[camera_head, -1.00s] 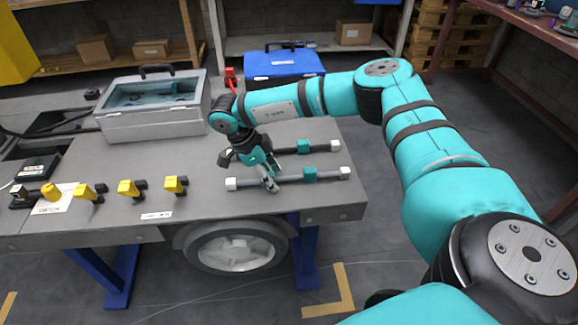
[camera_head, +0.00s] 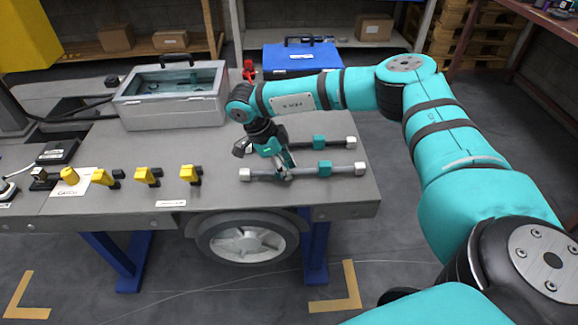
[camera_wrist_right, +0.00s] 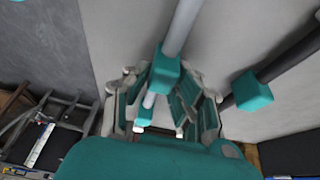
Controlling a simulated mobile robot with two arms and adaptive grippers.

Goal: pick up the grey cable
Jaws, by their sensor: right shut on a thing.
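The grey cable (camera_head: 322,171) lies along the front right of the workbench, with white ends and a teal block on it. My right gripper (camera_head: 282,173) comes down over its left half and is shut on it. The cable looks level, and I cannot tell whether it touches the bench. In the right wrist view the grey cable (camera_wrist_right: 184,25) runs down between the fingers of my right gripper (camera_wrist_right: 168,95), with its teal block close to them. My left gripper is in neither view.
A black cable (camera_head: 300,146) with a teal block and white end lies just behind, parallel. Several yellow-and-black parts (camera_head: 148,176) stand along the front edge to the left. A grey open toolbox (camera_head: 170,112) and a blue case (camera_head: 300,58) are behind. Bare bench lies left of the gripper.

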